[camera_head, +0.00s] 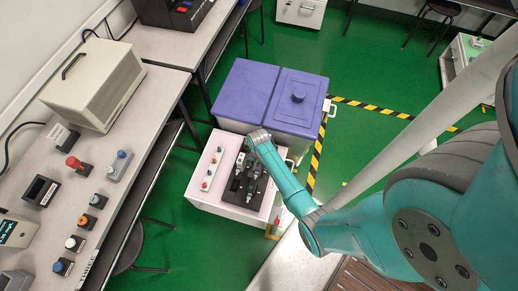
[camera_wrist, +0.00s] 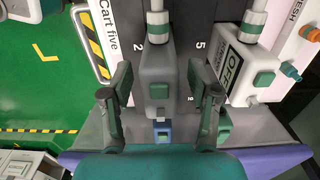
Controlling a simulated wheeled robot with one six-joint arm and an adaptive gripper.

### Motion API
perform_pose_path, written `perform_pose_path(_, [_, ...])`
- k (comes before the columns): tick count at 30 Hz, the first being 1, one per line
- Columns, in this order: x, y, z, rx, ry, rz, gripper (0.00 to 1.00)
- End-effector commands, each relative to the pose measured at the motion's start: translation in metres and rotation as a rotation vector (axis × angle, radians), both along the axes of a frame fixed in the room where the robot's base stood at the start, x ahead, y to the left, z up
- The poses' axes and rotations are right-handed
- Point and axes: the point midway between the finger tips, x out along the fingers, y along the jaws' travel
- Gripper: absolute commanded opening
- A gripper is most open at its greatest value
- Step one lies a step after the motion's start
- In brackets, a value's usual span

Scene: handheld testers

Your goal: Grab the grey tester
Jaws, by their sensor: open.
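In the head view the dark rack (camera_head: 232,190) is on a white cart, partly hidden by my arm; my fingers are hard to make out there.
The cart top (camera_head: 208,199) carries a pale strip with small coloured parts (camera_head: 211,168) left of the rack. A purple-lidded bin (camera_head: 246,88) stands directly behind. A workbench (camera_head: 120,190) with instruments is at left. Green floor (camera_head: 375,135) is free at right.

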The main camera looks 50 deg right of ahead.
Motion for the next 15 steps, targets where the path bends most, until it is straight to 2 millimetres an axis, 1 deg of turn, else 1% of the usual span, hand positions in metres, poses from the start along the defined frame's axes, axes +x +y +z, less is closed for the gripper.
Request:
perform_pose_path(1, [0.0, -0.0001, -0.0048, 0.0, 0.0, 0.0, 0.6])
perform_pose_path(4, [0.0003, -0.0002, -0.0098, 0.0, 0.0, 0.0, 0.6])
perform_pose_path(11, [0.0003, -0.0002, -0.0108, -0.001, -0.001, 0.0, 0.6])
perform_pose_path(14, [0.0002, -0.0001, -0.0108, -0.001, -0.001, 0.0, 0.38])
perform_pose_path(15, [0.0002, -0.0001, -0.0108, -0.001, -0.001, 0.0, 0.28])
